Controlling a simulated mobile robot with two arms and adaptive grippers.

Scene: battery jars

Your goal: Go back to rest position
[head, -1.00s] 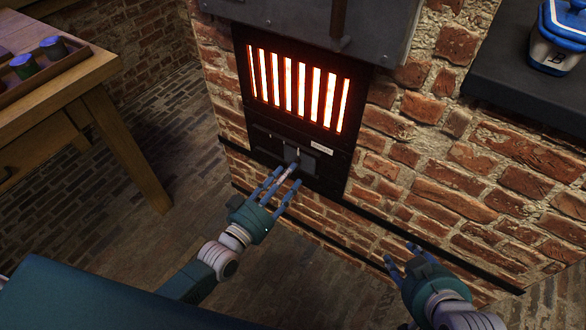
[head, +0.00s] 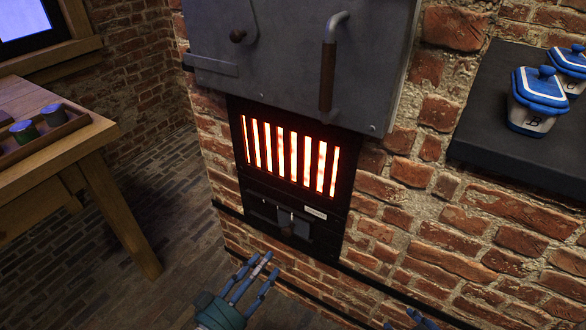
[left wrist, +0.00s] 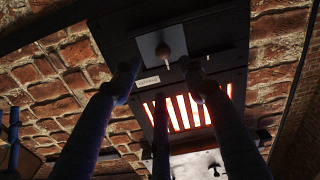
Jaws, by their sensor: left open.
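My left gripper (head: 258,268) is at the bottom middle of the head view. Its blue fingers are spread and empty, apart from the stove front and below the small dark ash door (head: 280,222) with its knob (head: 287,228). In the left wrist view, the fingers point toward the same panel and its knob (left wrist: 163,50), with nothing between them. My right gripper (head: 408,318) barely shows at the bottom edge, in front of the brick wall; most of it is cut off.
The glowing grate (head: 292,155) sits in the brick stove under a grey metal door (head: 300,60) with a handle. A wooden table (head: 85,155) with jars in a tray stands left. Blue-lidded white jars (head: 538,100) stand on a dark shelf (head: 475,150) at right. Floor is clear between table and stove.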

